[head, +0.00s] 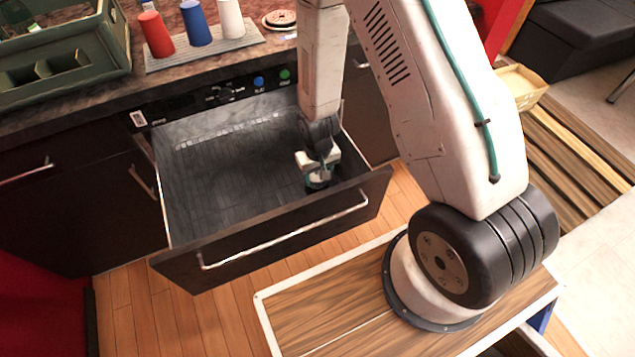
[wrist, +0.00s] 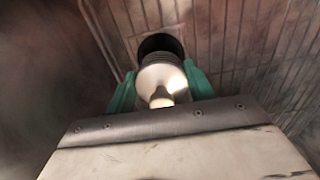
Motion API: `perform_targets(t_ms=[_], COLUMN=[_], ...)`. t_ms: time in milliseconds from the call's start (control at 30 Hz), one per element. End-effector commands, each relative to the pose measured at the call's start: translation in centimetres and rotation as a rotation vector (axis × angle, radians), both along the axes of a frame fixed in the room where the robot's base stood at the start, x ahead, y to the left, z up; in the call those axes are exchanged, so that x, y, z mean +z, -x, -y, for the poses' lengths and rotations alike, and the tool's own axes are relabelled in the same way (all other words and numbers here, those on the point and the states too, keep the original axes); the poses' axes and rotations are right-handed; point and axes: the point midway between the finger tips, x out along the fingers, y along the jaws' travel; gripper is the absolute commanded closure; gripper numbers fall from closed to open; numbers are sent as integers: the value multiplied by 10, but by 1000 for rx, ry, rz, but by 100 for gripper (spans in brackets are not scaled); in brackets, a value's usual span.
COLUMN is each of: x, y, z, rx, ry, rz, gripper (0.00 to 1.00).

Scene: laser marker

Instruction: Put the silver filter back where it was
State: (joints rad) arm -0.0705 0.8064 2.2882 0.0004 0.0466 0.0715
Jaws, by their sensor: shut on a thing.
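The silver filter (wrist: 162,75) is between the two green fingers of my gripper (wrist: 158,85) in the wrist view, and the fingers are closed on it. A dark round shape (wrist: 160,43) shows just beyond the filter's far end; I cannot tell whether the filter touches it. In the head view my gripper (head: 318,182) is down inside the open drawer (head: 215,175), near its right side and front wall. The filter is hidden or too small to make out there.
The drawer's front panel (head: 285,232) with its long handle stands close to my gripper. The left and middle of the drawer floor look empty. On the counter above stand red (head: 155,34), blue (head: 196,22) and white (head: 230,18) cylinders on a grey mat, and a green crate (head: 75,62).

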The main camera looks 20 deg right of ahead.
Motion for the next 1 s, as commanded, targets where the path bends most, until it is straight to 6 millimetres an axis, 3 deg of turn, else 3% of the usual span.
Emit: perform_targets(t_ms=[267,667,700,767,1000], x=[-37,-42,-43,-42,-42], y=[1,0,0,0,0], z=[-1,-1,-1,-1,-1], rx=[2,1,2,1,1], ry=[0,0,0,0,0], rz=[-2,-1,-1,-1,-1], gripper=[71,71,44,28,25])
